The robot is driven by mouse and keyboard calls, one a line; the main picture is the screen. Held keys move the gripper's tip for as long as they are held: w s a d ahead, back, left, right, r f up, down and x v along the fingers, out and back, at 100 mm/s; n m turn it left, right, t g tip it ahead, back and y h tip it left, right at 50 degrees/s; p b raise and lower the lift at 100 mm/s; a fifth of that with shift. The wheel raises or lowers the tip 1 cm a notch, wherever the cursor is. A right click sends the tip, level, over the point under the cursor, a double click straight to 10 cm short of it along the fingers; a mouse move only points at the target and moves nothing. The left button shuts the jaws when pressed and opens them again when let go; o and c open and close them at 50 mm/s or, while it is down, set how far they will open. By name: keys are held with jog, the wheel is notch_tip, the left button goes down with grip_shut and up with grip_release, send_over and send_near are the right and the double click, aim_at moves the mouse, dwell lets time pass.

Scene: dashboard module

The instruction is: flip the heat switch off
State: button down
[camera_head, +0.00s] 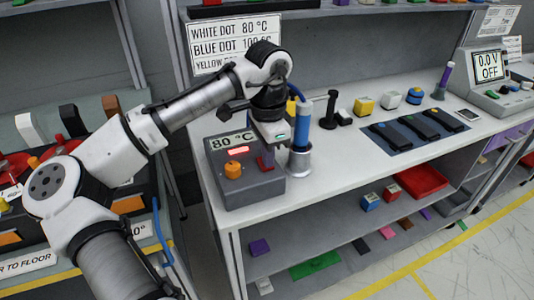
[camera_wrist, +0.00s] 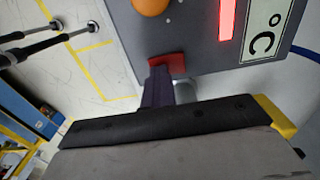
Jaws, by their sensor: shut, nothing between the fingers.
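The grey heater box (camera_head: 243,191) stands at the left end of the white bench, with a display reading 80 °C (camera_head: 233,141). A red bar on it (camera_head: 238,151) glows. The dark red heat switch (camera_head: 264,163) is on the right of its top face. In the wrist view the switch (camera_wrist: 167,62) lies just beyond my fingertips. My gripper (camera_wrist: 158,75) is shut and empty, its tips at the near edge of the switch. I cannot tell whether they touch it. In the head view my gripper hangs over the box's right side.
An orange knob (camera_head: 233,170) sits on the box, left of the switch. A blue tube in a metal holder (camera_head: 299,160) stands close to the right of my gripper. A sign hangs behind.

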jog(key=shift+w+a+f+p, duration=0.1)
jog(key=shift+w+a+p, duration=0.25)
jog(key=shift+w, duration=0.1)
jog(key=shift+w+a+f, duration=0.1)
jog(key=shift+w+a, duration=0.05)
jog(key=shift+w, duration=0.15)
jog(key=shift+w+r+p, duration=0.15)
jog(key=shift+r+p, duration=0.6)
jog(key=shift+p, duration=0.25)
jog(key=r+p, duration=0.3)
jog(key=r, duration=0.1)
jog(key=shift+s+p, duration=0.2)
jog(key=shift+p, duration=0.2)
notch_tip(320, 180, up, 9)
jog(key=b, duration=0.2)
